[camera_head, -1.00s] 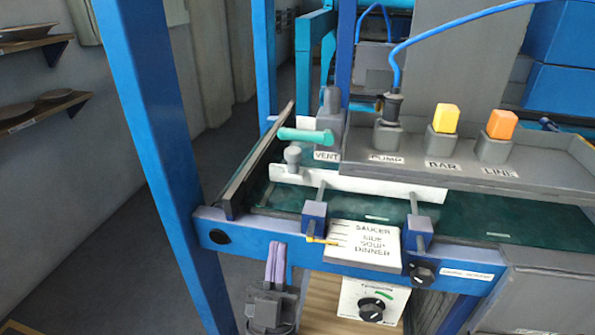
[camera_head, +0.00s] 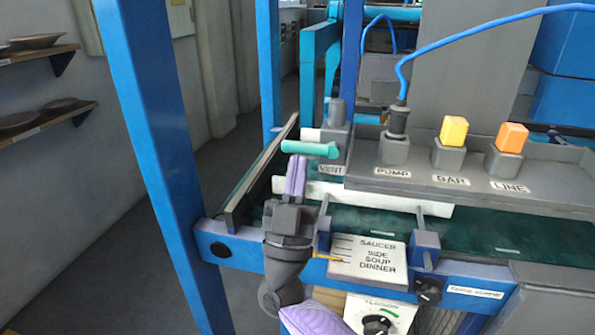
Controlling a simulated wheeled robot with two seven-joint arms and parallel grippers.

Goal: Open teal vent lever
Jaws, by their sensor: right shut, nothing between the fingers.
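The teal vent lever (camera_head: 311,149) lies about level, pointing left from a grey fitting (camera_head: 337,118) above the VENT label (camera_head: 330,169). My right gripper (camera_head: 296,160) points up and away from me, with its purple fingers shut and empty. Its fingertips are just below the left part of the lever in the picture. I cannot tell whether they touch it. The gripper hides the round grey knob and part of the white bar. My left gripper is not in view.
A grey panel holds the PUMP plug (camera_head: 398,121), the yellow BAR block (camera_head: 453,131) and the orange LINE block (camera_head: 512,138). A blue post (camera_head: 162,150) stands left. A SAUCER/SIDE/SOUP/DINNER plate (camera_head: 368,262) sits right of my wrist.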

